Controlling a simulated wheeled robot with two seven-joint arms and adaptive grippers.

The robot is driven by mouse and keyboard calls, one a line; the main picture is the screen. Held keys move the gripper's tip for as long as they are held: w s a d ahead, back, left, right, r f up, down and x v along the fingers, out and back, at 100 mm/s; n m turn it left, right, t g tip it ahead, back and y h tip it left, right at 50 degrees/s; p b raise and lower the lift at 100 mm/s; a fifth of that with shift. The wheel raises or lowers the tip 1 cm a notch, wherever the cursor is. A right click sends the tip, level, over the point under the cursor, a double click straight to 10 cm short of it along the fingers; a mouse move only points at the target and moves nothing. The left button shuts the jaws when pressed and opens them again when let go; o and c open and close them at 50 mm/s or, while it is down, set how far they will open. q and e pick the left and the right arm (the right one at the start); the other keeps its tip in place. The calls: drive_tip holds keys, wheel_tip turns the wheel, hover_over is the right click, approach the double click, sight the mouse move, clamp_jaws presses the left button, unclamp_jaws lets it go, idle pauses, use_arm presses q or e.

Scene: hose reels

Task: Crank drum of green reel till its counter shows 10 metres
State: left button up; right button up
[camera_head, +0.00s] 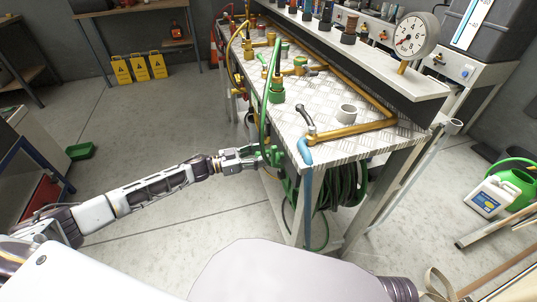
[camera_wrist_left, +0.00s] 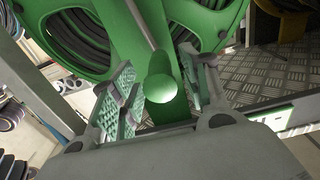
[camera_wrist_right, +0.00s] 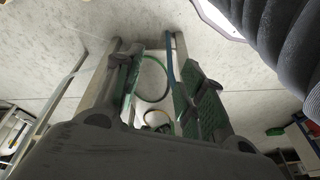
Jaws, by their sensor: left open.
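The green reel (camera_head: 287,184) with dark green hose stands under the near end of the metal-topped bench. In the left wrist view its green drum (camera_wrist_left: 208,18) fills the top, and its green crank handle (camera_wrist_left: 160,88) points towards the camera. My left gripper (camera_head: 262,156) is at the reel's crank side. In its wrist view, my left gripper (camera_wrist_left: 160,95) is open, with a finger on either side of the handle; contact is unclear. My right gripper (camera_wrist_right: 163,85) is open and empty above the floor, seen only in its own wrist view. I cannot make out the metre counter.
A pressure gauge (camera_head: 416,36) stands on the raised shelf. A white jug (camera_head: 490,197) is at right.

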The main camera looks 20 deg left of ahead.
use_arm(q)
drive_tip(key=x, duration=0.2)
drive_tip(key=shift+w+d, duration=0.2)
drive_tip(key=shift+w+d+b, duration=0.25)
drive_tip(key=shift+d+b, duration=0.05)
drive_tip(key=shift+d, duration=0.1)
use_arm(e)
drive_tip(key=shift+w+a+r, duration=0.1)
drive_tip(key=shift+w+r, duration=0.05)
drive_tip(key=shift+r, duration=0.6)
use_arm(q)
clamp_jaws()
use_arm(e)
drive_tip(key=shift+f, duration=0.1)
